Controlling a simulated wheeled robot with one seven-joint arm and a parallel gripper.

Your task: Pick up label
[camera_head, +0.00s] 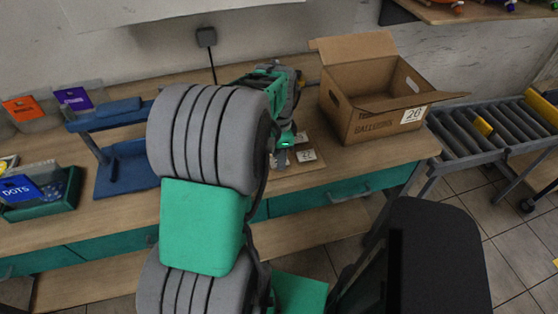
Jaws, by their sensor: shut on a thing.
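White labels with dark print lie on a brown holder (292,171) on the workbench, just left of the cardboard box. One label (306,155) shows on the right part of the holder. Another label (279,159) is at my gripper (284,148), partly covered by it. My gripper points down low over the holder, and its fingers are shut on this label. The fingertips are small and partly hidden by my own arm. I cannot tell whether the held label still touches the holder.
An open cardboard box (372,88) marked "BALLOONS", with a label on its side, stands right of my gripper. A roller conveyor (485,130) is farther right. A blue press-like stand (125,170) and a green tray (48,204) of cards are at left. Bench room at the front right is clear.

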